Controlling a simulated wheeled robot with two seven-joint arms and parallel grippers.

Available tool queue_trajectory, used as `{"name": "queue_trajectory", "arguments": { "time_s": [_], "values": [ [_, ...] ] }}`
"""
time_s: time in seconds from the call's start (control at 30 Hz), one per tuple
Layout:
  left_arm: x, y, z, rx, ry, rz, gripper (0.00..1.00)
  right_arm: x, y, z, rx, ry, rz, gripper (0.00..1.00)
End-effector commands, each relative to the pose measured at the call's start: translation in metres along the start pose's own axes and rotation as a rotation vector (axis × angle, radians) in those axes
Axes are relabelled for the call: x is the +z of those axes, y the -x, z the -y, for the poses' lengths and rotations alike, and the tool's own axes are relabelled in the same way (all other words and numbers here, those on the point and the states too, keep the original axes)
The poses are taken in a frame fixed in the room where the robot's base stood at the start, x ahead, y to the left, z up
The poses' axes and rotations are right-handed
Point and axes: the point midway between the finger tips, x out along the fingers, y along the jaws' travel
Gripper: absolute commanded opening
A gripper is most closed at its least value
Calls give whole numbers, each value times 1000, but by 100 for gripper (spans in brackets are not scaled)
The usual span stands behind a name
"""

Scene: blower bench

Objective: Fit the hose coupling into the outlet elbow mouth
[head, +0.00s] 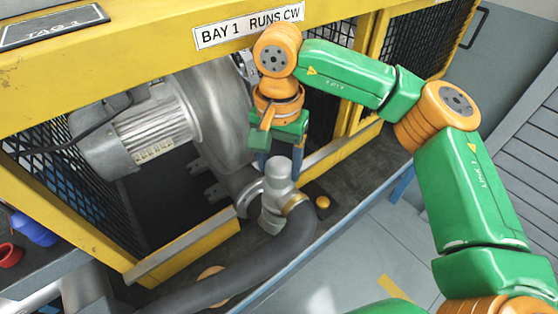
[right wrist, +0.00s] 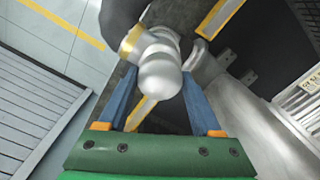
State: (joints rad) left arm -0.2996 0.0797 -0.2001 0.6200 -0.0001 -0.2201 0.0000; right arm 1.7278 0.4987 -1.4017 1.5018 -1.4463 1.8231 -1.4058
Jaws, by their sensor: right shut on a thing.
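The hose coupling (head: 277,190) is a grey fitting with a rounded knob on top and a brass band, joined to a thick dark hose (head: 295,240). My right gripper (head: 279,166) comes down from above, shut on its knob; the blue fingers stand either side of it. In the right wrist view, the coupling (right wrist: 160,72) shows between the fingertips (right wrist: 160,88). The outlet elbow mouth (head: 246,193) is a pale flanged ring below the blower, just left of the coupling. I cannot tell whether they touch, and the coupling partly hides the mouth. My left gripper is not in view.
A yellow frame (head: 190,240) with mesh sides surrounds the blower (head: 212,100) and its motor (head: 145,130). Its top rail is close above my right gripper. A small yellow knob (head: 323,202) is right of the coupling. Open grey floor (head: 370,250) lies beyond the bench edge.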

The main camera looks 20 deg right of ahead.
Motion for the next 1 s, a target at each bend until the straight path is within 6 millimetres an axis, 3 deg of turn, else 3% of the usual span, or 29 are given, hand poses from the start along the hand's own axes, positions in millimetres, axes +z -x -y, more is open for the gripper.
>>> {"name": "queue_trajectory", "arguments": {
  "time_s": [0.5, 1.0],
  "values": [
    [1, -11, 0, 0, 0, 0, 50, 0, -13, 0, -1, 0, 0, 8],
    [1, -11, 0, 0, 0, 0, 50, 0, -13, 0, -1, 0, 0, 8]
  ]
}}
